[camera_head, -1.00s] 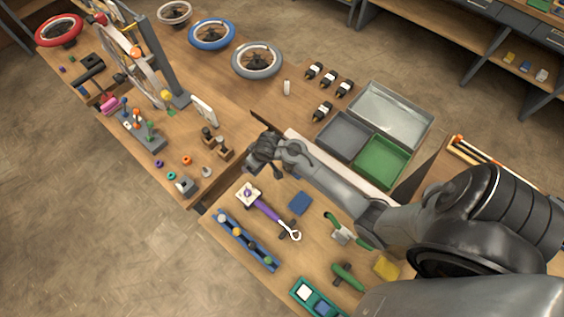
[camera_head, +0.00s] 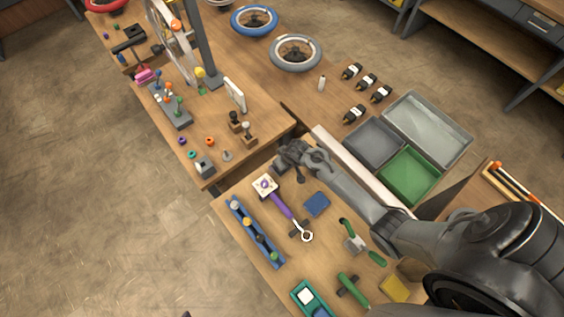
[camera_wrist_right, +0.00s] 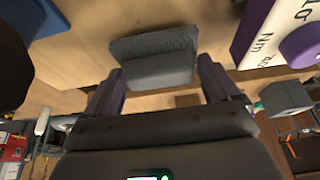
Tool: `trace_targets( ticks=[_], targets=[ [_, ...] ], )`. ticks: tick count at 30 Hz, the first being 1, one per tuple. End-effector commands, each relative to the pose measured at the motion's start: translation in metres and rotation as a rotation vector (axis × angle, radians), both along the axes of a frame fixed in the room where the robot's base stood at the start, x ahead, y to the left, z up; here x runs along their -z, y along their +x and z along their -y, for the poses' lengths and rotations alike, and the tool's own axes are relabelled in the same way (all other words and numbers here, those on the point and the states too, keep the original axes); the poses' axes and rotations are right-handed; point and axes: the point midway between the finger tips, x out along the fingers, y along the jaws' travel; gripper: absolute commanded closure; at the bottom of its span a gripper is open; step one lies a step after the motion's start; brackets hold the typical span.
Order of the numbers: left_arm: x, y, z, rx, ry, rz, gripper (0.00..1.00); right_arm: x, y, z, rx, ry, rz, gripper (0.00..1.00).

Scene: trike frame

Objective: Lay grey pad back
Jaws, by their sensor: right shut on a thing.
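The grey pad (camera_wrist_right: 155,55) shows in the right wrist view as a dark grey block with a rough-looking upper part, between the two fingers of my right gripper (camera_wrist_right: 160,82). The gripper is shut on it. In the head view my right gripper (camera_head: 288,160) is above the near workbench, close to the gap between the benches and behind the purple-handled wrench (camera_head: 282,204). The pad cannot be made out clearly there. I cannot tell whether it touches the bench. My left gripper is not in view.
A blue pad (camera_head: 317,204) lies right of the wrench. A blue rail with knobs (camera_head: 258,236) lies along the front edge. Grey, clear and green bins (camera_head: 409,177) stand behind my arm. Green-handled tools (camera_head: 352,290) lie at the right.

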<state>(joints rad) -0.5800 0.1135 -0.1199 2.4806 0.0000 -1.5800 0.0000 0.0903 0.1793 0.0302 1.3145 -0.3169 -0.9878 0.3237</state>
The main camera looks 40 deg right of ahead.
Motion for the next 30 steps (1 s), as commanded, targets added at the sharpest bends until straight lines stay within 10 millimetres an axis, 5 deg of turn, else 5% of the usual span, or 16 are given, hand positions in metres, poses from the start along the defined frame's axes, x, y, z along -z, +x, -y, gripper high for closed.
trace_targets(
  ticks=[16, 17, 18, 30],
  targets=[
    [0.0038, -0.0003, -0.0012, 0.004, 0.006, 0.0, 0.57, 0.0139, 0.0002, 0.0003, 0.0, -0.001, 0.001, 0.39],
    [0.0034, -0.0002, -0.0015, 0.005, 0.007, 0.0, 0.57, 0.0134, 0.0003, 0.0002, 0.0, -0.001, 0.001, 0.08],
    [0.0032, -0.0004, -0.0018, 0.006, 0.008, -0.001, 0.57, 0.0131, 0.0002, 0.0002, 0.0, -0.001, 0.001, 0.01],
    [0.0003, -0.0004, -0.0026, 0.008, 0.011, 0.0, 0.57, 0.0057, -0.0016, -0.0001, 0.0, 0.0, 0.001, 0.0]
  ],
)
